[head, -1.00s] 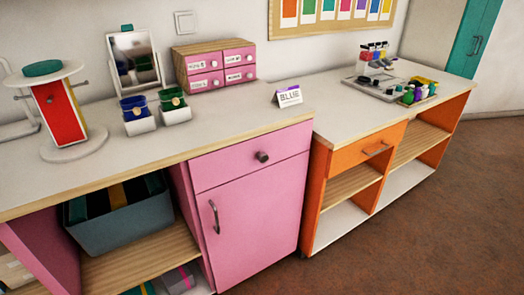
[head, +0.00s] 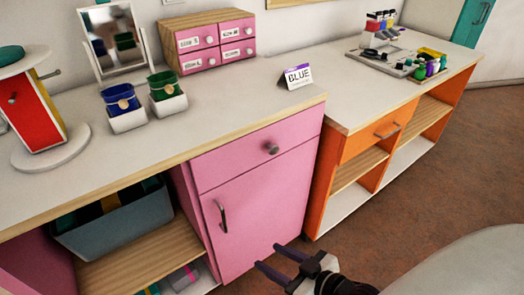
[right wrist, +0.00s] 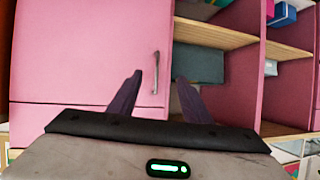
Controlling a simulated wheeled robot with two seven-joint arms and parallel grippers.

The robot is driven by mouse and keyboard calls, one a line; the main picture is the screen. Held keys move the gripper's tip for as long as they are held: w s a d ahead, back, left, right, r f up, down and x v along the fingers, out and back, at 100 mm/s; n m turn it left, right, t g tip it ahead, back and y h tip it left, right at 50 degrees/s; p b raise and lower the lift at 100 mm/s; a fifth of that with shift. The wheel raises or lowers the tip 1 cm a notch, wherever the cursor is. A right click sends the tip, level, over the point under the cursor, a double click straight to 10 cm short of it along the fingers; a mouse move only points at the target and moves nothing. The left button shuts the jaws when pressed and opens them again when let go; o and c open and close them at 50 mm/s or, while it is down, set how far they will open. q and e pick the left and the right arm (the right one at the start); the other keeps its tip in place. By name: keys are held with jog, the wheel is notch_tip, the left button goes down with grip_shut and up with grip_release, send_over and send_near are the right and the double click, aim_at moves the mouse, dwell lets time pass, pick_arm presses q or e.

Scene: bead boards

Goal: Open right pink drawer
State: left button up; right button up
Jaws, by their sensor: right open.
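The pink drawer (head: 235,163) is shut at the top of the pink cabinet, with a round grey knob (head: 272,148) on its front. Below it is a shut pink door (head: 262,210) with a dark upright handle (head: 222,216). My right gripper (head: 268,256) is open and empty, in front of the lower door, below and apart from the knob. In the right wrist view, its open fingers (right wrist: 158,78) show before the door handle (right wrist: 155,72). A strip of the drawer front (right wrist: 35,118) shows there too, and the knob is hidden. My left gripper is out of view.
The white counter (head: 215,110) has a wooden front edge above the drawer. An orange cabinet (head: 358,142) adjoins on the right. An open shelf with a grey bin (head: 115,222) is left.

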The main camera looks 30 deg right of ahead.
aim_at(275, 150)
jog(key=w+d+r+m+t+h, duration=0.1)
jog(key=w+d+r+t, duration=0.25)
jog(key=d+r, duration=0.35)
jog(key=w+d+r+t+h, duration=0.1)
jog(key=w+d+r+t, duration=0.1)
jog(key=w+d+r, duration=0.4)
jog(key=shift+m, duration=0.3)
jog(key=w, duration=0.5)
jog(key=w+r, duration=0.1)
jog(key=w, duration=0.2)
jog(key=shift+d+b, duration=0.3)
jog(key=shift+d, duration=0.1)
jog(key=shift+w+a, duration=0.1)
jog(key=shift+w, duration=0.65)
grip_shut()
